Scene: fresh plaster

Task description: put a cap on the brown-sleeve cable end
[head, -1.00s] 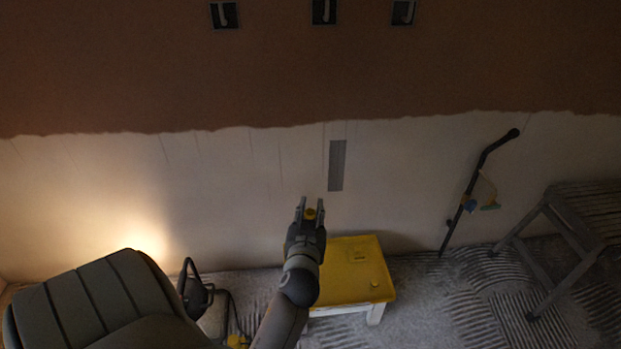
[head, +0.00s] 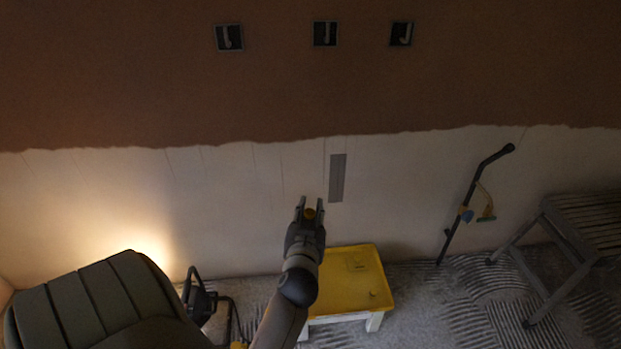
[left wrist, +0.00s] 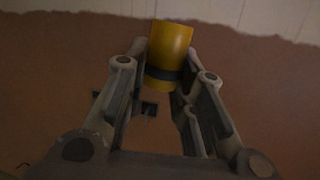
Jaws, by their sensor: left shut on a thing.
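My left gripper (head: 310,207) is shut on a small yellow cap (head: 310,214), held upright between the fingers. In the left wrist view the cap (left wrist: 170,48) is a yellow cylinder with a dark band near its lower end. Three dark wall boxes, left (head: 229,38), middle (head: 325,34) and right (head: 401,33), sit in the brown plaster above the gripper, each with a pale cable end. Sleeve colours are too dim to tell. A dark box shape (left wrist: 149,108) shows partly behind the fingers in the wrist view. My right gripper is out of view.
A yellow-topped stool (head: 372,268) stands below the gripper against the wall. A grey metal strip (head: 337,178) is on the pale lower wall. A black pole tool (head: 470,205) leans at right beside a grey slatted bench (head: 590,222). A work lamp (head: 200,298) stands at lower left.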

